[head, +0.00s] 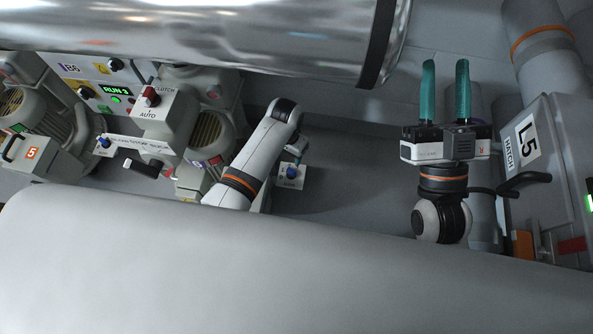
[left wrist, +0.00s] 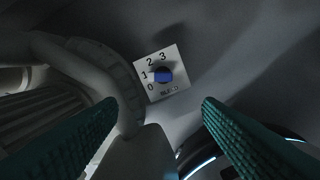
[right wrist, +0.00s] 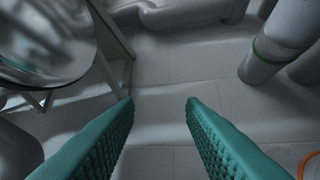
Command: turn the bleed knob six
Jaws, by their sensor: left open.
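A blue bleed knob (head: 292,171) sits on a white dial plate (head: 291,183) right of the middle machine. In the left wrist view the blue knob (left wrist: 163,76) is ahead between the fingertips, on a plate marked 0 to 3; its bar lies roughly level, in line with the 1. No six is readable on this plate. My left gripper (left wrist: 160,102) is open and empty, apart from the knob. In the head view it is mostly hidden by my left arm. My right gripper (head: 446,92) is open and empty, pointing up at the right.
Another blue knob (head: 104,142) is on a plate at the left machine. A clutch box (head: 165,112) and green-lit panel (head: 115,90) stand left of my arm. A shiny duct (head: 200,40) crosses the top. A hatch cabinet (head: 545,170) stands at the right.

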